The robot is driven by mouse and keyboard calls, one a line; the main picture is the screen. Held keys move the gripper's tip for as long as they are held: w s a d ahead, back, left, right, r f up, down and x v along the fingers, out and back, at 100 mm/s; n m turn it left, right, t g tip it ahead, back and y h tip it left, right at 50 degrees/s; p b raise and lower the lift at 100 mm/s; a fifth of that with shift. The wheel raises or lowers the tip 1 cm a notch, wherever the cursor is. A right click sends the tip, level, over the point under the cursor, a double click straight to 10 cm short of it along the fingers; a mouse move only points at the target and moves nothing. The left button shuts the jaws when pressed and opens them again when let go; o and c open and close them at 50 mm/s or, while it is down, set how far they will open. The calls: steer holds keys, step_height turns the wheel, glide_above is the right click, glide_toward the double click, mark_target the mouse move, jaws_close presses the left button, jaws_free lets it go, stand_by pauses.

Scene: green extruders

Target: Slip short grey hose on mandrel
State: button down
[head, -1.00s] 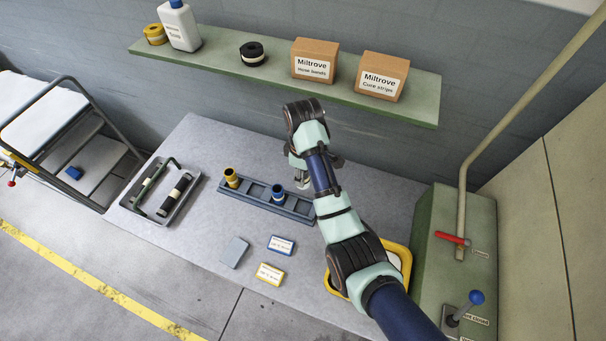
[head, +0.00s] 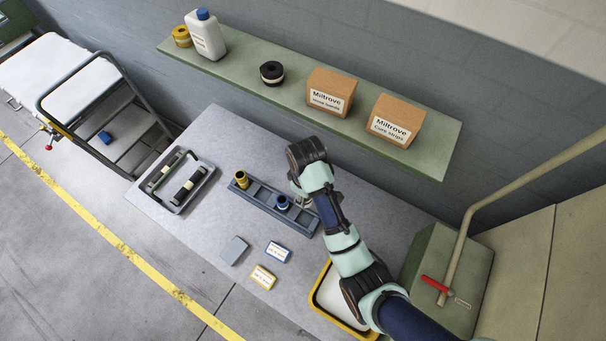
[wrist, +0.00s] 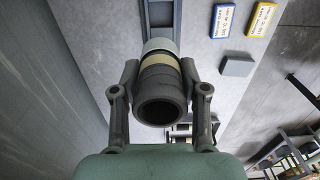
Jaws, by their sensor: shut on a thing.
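My gripper (wrist: 159,72) is shut on a short dark grey hose (wrist: 161,105) with a tan band. The hose's open end faces the wrist camera, between the two fingers. A pale round piece (wrist: 160,45) shows at the hose's far end; I cannot tell whether they touch or whether it is the mandrel. In the head view, my gripper (head: 304,198) is over the table by the right end of a blue-grey rack (head: 262,207), mostly hidden by my arm. The held hose cannot be made out there. Yellow-ringed (head: 241,178) and blue-ringed (head: 282,202) dark cylinders stand in the rack.
Blue (head: 278,252) and yellow (head: 263,277) cards and a grey block (head: 234,250) lie in front. A yellow-rimmed bin (head: 318,303) is at right. A loaded shelf (head: 240,71) overhangs behind.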

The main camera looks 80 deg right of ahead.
steer(key=shift+a+f+b, duration=0.1)
steer(key=shift+f+b, duration=2.65)
steer(key=shift+f, duration=7.2)
steer(key=shift+f, duration=0.1)
steer(key=c, duration=0.6)
jaws_free()
step_height(320, 180, up, 12)
steer(key=p, duration=0.1)
steer(key=shift+p, duration=0.3)
